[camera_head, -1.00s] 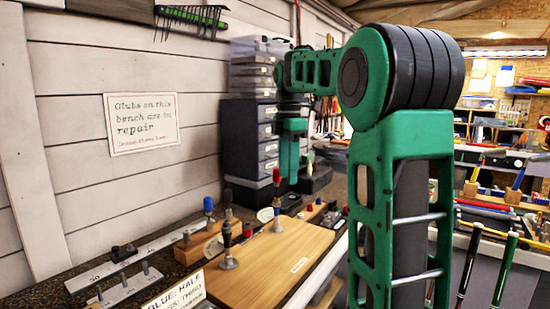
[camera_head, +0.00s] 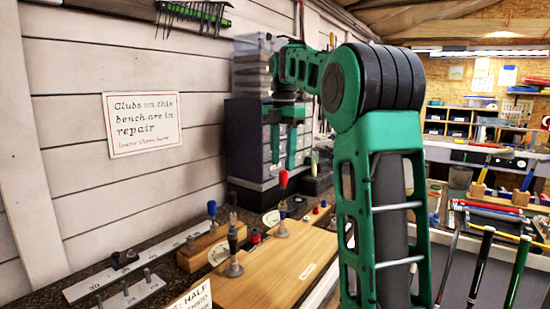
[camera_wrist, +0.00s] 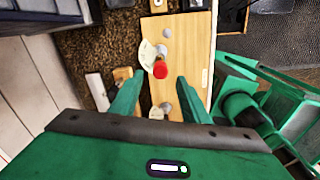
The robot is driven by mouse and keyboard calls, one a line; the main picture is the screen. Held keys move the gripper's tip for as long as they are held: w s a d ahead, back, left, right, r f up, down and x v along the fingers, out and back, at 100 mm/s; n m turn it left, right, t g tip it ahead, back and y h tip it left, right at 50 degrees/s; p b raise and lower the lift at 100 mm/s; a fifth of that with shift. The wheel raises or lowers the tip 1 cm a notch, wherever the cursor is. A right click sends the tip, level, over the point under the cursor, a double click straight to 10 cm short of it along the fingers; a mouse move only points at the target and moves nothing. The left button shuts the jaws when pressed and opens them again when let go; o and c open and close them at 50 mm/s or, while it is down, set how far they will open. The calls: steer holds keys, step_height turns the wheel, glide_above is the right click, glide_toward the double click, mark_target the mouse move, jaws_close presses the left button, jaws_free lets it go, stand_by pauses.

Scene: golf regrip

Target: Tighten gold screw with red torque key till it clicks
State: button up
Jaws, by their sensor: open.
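The red-handled key (camera_head: 283,180) stands upright on a wooden board (camera_head: 262,268) on the bench. My gripper (camera_head: 284,160) is open and empty, pointing down above and behind the red key. In the wrist view, the red handle (camera_wrist: 160,70) shows ahead of the gap between my two green fingers (camera_wrist: 156,92), apart from both. A black-handled key (camera_head: 233,240) stands nearer on the same board. A blue-handled key (camera_head: 212,209) stands on a wooden block to the left. I cannot make out the gold screw.
Grey drawer units (camera_head: 255,130) stand behind my gripper. A metal rail (camera_head: 135,270) lies along the wall at left. A card sign (camera_head: 193,298) stands at the front. Golf clubs (camera_head: 480,262) lean at right. The board's right part is bare.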

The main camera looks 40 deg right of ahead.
mark_target(282, 185)
step_height(282, 185, down, 11)
steer(key=shift+r, duration=0.15)
stand_by(0.4)
jaws_close()
